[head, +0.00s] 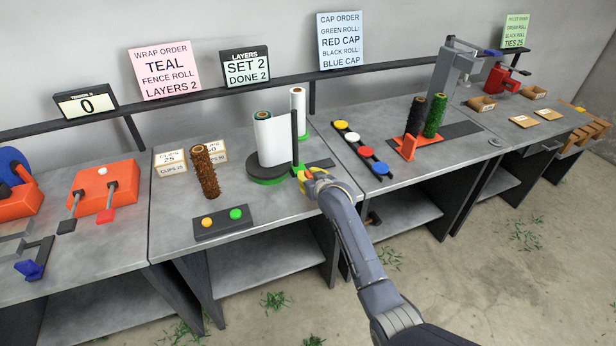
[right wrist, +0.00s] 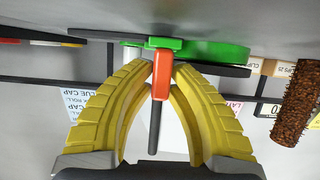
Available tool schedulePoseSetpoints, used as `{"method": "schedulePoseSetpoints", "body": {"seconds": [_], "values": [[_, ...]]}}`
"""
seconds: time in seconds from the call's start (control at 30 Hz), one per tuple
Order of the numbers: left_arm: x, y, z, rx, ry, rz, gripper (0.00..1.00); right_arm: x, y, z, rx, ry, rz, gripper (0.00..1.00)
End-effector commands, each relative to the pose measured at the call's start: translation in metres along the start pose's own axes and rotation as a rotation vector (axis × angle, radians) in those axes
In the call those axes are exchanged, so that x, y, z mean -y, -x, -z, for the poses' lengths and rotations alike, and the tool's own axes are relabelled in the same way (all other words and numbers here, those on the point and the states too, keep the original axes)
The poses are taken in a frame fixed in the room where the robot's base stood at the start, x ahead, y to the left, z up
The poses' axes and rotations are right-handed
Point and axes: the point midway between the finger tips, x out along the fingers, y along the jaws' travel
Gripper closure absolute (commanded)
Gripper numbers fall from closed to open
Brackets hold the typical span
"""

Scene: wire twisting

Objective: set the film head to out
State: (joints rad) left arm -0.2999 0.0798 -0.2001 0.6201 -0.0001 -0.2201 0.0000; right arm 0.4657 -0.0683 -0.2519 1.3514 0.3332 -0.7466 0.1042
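The wrapping station has a dark round turntable (head: 268,181) with a green edge and a tall white roll (head: 270,140) on it. A black post (head: 294,135) stands at its right, with a second white roll (head: 298,105) behind. The film head's red-orange handle (right wrist: 161,80) sits by the post, between the yellow fingers of my right gripper (right wrist: 160,66). The fingertips close in on both sides of the handle and appear to touch it. My left gripper is not in view.
A brown roll (head: 205,171) and a button box (head: 222,223) with yellow and green buttons stand left of the turntable. Colored caps (head: 356,147) lie on a strip to the right. A sign (head: 246,67) reads layers set 2, done 2.

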Motion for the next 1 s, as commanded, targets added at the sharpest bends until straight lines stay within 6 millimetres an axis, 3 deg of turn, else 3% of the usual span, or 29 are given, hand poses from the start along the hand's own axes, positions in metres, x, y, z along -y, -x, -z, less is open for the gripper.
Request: {"method": "schedulePoseSetpoints", "body": {"seconds": [0.1,0.47,0.8,1.0], "values": [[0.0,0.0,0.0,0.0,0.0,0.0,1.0,0.0,0.0,0.0,0.0,0.0,0.0,1.0],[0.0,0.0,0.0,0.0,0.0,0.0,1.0,-0.003,0.0,0.0,0.0,0.001,-0.001,1.0],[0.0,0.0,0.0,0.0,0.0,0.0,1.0,-0.059,0.0,0.0,0.0,0.004,-0.003,1.0],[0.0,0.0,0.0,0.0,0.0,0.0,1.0,-0.07,0.0,0.0,0.0,0.001,-0.001,1.0]]}}
